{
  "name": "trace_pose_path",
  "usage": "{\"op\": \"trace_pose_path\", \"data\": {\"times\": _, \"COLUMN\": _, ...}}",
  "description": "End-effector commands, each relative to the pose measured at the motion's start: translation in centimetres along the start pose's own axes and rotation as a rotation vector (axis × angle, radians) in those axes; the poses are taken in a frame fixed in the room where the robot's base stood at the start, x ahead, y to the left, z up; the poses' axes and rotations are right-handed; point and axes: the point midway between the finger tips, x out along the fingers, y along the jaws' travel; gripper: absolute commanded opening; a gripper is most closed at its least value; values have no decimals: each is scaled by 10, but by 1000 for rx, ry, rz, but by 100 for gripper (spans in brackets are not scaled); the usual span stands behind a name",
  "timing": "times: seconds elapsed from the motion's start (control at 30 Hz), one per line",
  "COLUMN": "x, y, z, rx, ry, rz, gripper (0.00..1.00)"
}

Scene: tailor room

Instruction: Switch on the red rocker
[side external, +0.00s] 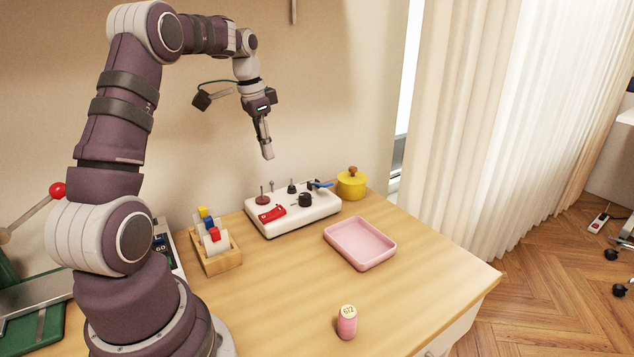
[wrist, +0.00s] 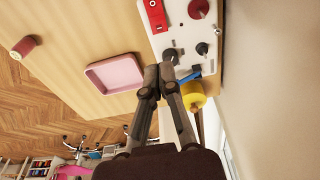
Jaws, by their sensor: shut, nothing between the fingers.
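The red rocker (side external: 272,213) sits on the front left part of a white control panel (side external: 292,222) on the table. It also shows in the wrist view (wrist: 155,14) near the top edge, partly cut off by the frame. Whether it is on or off cannot be told. My gripper (side external: 267,155) is shut and empty, pointing down in the air above the back of the panel. In the wrist view the fingertips (wrist: 166,72) come together over the panel's edge, away from the red rocker.
The panel also bears a dark red knob (side external: 262,200), black knobs (side external: 305,200) and a blue-handled lever (side external: 320,184). A yellow pot (side external: 351,184) stands behind right, a pink tray (side external: 372,243) in front right. A wooden rack (side external: 218,262) stands left, a pink cylinder (side external: 347,323) in front.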

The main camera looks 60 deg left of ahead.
Motion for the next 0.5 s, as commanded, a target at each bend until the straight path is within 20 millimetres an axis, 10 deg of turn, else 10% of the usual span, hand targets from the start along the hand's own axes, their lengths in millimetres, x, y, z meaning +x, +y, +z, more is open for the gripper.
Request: {"op": "trace_pose_path", "data": {"times": 0.5, "x": 105, "y": 1, "z": 1, "rx": 0, "ry": -3, "rz": 3, "gripper": 0}}
